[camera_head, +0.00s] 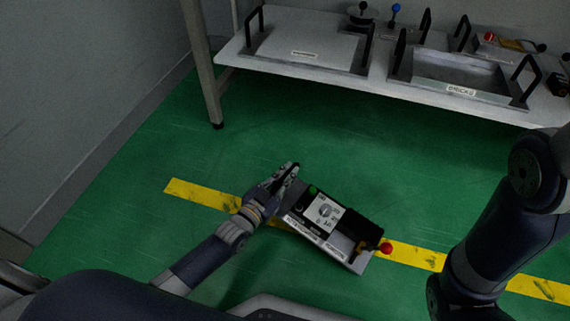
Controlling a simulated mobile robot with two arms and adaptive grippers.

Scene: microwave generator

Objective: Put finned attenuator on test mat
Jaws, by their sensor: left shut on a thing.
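My left gripper (290,174) is shut on the left end of a grey tray (358,262). The tray appears held above the green floor, tilted in the picture. In it lie a dark unit with a white panel (326,213) and a black block (360,222) at the right end; whether this block is the finned attenuator I cannot tell. A red ball knob (386,248) shows at the tray's right end. No test mat can be made out for sure. My right arm comes in at the right; its gripper is out of view.
A white bench (235,52) stands at the back. It bears a left tray (310,45) with black handles and a right tray (460,73) with a label. Small parts, including a blue-knobbed one (396,10), stand behind. A yellow stripe (200,194) crosses the open floor.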

